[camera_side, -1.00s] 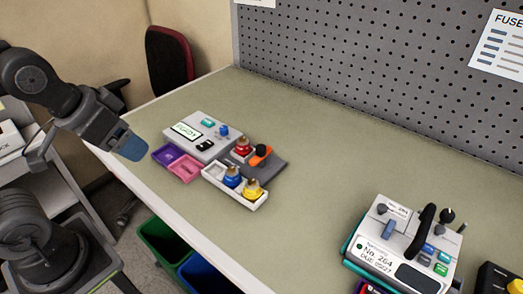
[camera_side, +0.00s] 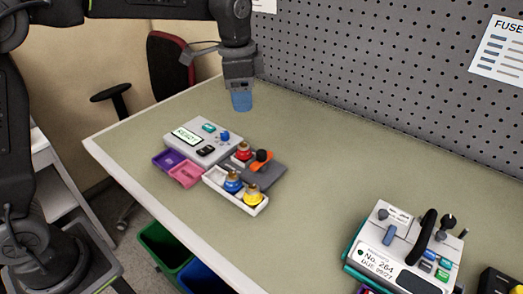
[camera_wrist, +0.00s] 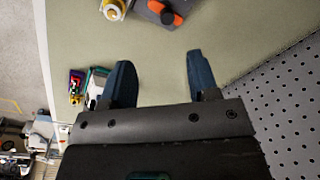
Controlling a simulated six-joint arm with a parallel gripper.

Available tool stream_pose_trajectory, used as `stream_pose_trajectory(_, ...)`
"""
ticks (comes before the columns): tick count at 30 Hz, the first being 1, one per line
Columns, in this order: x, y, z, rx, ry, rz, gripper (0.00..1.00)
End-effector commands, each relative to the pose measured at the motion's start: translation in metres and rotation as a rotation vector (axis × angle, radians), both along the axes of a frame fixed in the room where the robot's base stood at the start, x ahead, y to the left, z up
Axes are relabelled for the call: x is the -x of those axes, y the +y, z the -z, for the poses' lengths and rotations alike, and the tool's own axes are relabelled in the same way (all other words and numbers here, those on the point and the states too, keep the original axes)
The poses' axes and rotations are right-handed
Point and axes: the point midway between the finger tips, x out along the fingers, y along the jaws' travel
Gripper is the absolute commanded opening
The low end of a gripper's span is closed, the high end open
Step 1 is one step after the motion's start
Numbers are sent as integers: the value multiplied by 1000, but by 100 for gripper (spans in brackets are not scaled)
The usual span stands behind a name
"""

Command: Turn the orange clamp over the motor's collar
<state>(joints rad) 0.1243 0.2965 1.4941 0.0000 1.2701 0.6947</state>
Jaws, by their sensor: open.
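The orange clamp (camera_side: 261,157) lies on a dark grey plate (camera_side: 268,172) beside a dark round knob or motor (camera_side: 262,155). The clamp also shows at the top of the wrist view (camera_wrist: 171,14). Which part is the motor's collar is too small to tell. My gripper (camera_side: 242,103) hangs pointing down above the back of the bench, behind the clamp and apart from it. In the wrist view its two blue fingers (camera_wrist: 158,80) are spread with nothing between them.
A grey pump unit (camera_side: 200,142) with a screen stands left of the plate, with purple (camera_side: 168,160) and pink (camera_side: 186,174) trays. A white tray (camera_side: 222,184) holds red, blue and yellow parts. Another device (camera_side: 405,250) stands front right. A pegboard (camera_side: 380,80) bounds the back.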

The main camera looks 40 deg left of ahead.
Motion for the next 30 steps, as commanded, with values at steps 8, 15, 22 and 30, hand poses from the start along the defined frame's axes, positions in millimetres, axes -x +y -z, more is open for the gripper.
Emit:
stream_pose_trajectory(8, -40, -17, 33, -16, 77, 156, 55)
stream_pose_trajectory(15, -42, -18, 55, -17, 84, 166, 55)
stream_pose_trajectory(22, -41, -18, 101, -17, 85, 164, 55)
stream_pose_trajectory(30, -41, -18, 150, -17, 82, 163, 55)
